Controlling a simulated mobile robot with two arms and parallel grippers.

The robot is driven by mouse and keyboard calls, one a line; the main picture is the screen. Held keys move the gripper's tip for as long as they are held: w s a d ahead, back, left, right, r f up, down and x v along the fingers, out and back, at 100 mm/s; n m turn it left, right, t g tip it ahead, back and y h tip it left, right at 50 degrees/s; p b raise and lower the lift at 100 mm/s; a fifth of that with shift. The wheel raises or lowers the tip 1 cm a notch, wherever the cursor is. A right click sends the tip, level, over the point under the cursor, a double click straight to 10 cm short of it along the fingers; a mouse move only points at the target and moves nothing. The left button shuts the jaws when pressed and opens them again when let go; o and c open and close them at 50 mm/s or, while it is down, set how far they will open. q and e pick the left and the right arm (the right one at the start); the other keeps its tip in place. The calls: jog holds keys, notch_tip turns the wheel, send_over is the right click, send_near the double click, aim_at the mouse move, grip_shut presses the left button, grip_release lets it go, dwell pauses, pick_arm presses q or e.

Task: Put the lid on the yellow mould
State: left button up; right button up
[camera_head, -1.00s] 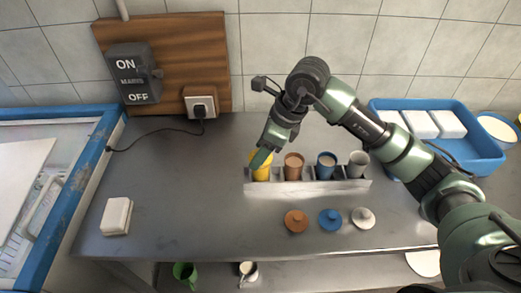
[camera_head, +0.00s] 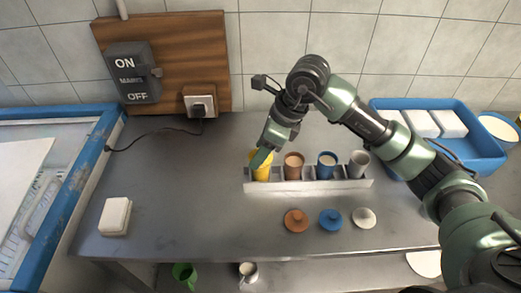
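The yellow mould (camera_head: 262,173) stands upright at the left end of a grey rack (camera_head: 310,185) on the metal counter. My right gripper (camera_head: 262,158) is directly over the yellow mould, its fingertips at the mould's rim. The gripper and wrist hide most of the mould's top, so I cannot see a yellow lid or whether the fingers hold anything. My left gripper is not in view.
Brown (camera_head: 293,167), blue (camera_head: 326,166) and grey (camera_head: 358,164) moulds fill the rack. Brown (camera_head: 296,220), blue (camera_head: 331,220) and white (camera_head: 364,218) lids lie in front. A blue crate (camera_head: 487,151) stands right; a white block (camera_head: 116,216) lies left.

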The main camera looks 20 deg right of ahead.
jog(key=o, duration=1.4)
jog(key=shift+c, duration=0.2)
jog(key=o, duration=0.5)
jog(key=shift+r, duration=0.15)
jog(key=shift+r+p, duration=1.9)
jog(key=shift+r, duration=1.45)
grip_shut()
